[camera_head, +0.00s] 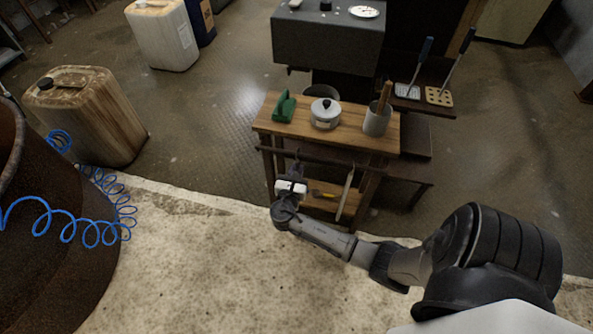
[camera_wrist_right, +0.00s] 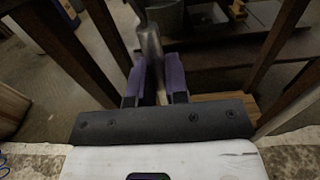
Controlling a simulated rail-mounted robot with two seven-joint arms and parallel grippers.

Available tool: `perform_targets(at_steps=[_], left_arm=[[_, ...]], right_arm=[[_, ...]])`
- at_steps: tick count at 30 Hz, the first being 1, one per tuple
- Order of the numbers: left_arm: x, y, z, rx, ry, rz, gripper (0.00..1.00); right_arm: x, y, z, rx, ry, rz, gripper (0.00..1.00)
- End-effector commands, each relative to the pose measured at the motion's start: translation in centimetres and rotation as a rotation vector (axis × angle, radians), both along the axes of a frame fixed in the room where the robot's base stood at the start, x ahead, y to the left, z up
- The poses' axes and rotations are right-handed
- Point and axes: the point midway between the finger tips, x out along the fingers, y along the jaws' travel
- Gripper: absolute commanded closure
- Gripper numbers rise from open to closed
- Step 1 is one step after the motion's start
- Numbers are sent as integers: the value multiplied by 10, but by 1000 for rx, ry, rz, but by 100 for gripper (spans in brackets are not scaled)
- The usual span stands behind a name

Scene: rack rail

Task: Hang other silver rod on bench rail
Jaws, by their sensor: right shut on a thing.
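The wooden bench (camera_head: 350,128) stands in front of me, with a dark rail (camera_head: 322,159) along its near side. A silver rod (camera_head: 346,190) hangs down from the right part of this rail. My right gripper (camera_head: 293,176) is close to the left part of the rail, below the bench top. In the right wrist view, its purple-padded fingers (camera_wrist_right: 155,82) are shut on another silver rod (camera_wrist_right: 150,42), which runs up and away between them. Its ends are hard to make out. I cannot tell whether it touches the rail. My left gripper is not in view.
On the bench top stand a green object (camera_head: 284,107), a white lidded pot (camera_head: 325,114) and a grey cup (camera_head: 376,122) with utensils. Bench legs (camera_wrist_right: 278,60) flank the gripper closely.

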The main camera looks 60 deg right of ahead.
Motion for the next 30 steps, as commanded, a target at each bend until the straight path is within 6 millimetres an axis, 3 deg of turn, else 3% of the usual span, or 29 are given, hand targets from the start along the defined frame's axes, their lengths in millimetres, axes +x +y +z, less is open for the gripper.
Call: perform_targets(at_steps=[17, 18, 27, 30], left_arm=[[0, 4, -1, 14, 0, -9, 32], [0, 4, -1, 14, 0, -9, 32], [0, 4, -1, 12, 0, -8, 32], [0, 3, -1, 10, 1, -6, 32]], right_arm=[[0, 0, -3, 0, 0, 0, 100], [0, 0, -3, 0, 0, 0, 84], [0, 0, -3, 0, 0, 0, 56], [0, 0, -3, 0, 0, 0, 56]])
